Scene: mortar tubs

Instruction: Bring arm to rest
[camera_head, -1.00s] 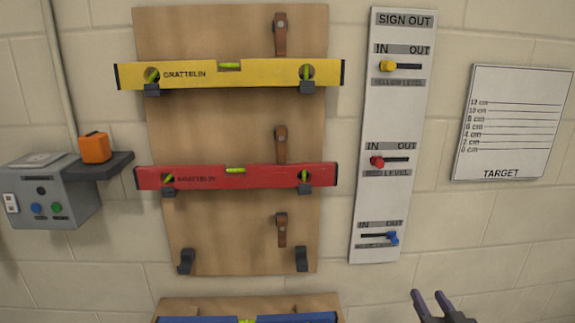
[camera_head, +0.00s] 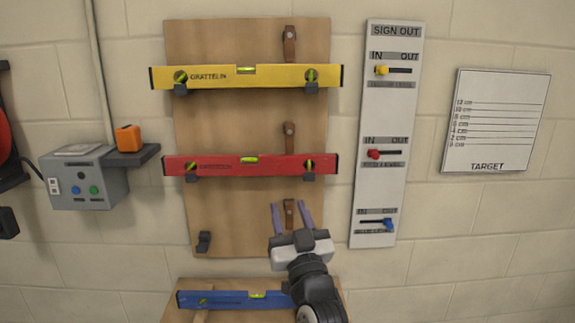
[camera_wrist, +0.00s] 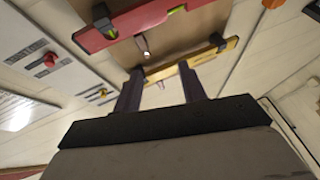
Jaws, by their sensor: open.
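My gripper (camera_head: 290,213) is open and empty in the head view, in front of the lower part of the wooden board, below the red level. Its two fingers point up, and a leather strap (camera_head: 289,207) shows between them. The gripper and my arm hide the board's lower right corner and the right end of the blue level (camera_head: 232,300). In the wrist view the two open fingers (camera_wrist: 160,90) stand apart with nothing between them that they touch. The red level (camera_wrist: 130,24) and the yellow level (camera_wrist: 222,58) show beyond them.
The yellow level (camera_head: 245,76) and red level (camera_head: 250,165) rest on hooks on the wooden board (camera_head: 240,125). The sign-out panel (camera_head: 386,195) and target sheet (camera_head: 495,120) are on the right. A grey box (camera_head: 85,185) and an orange block (camera_head: 129,138) on a shelf are left. The lower right wall is clear.

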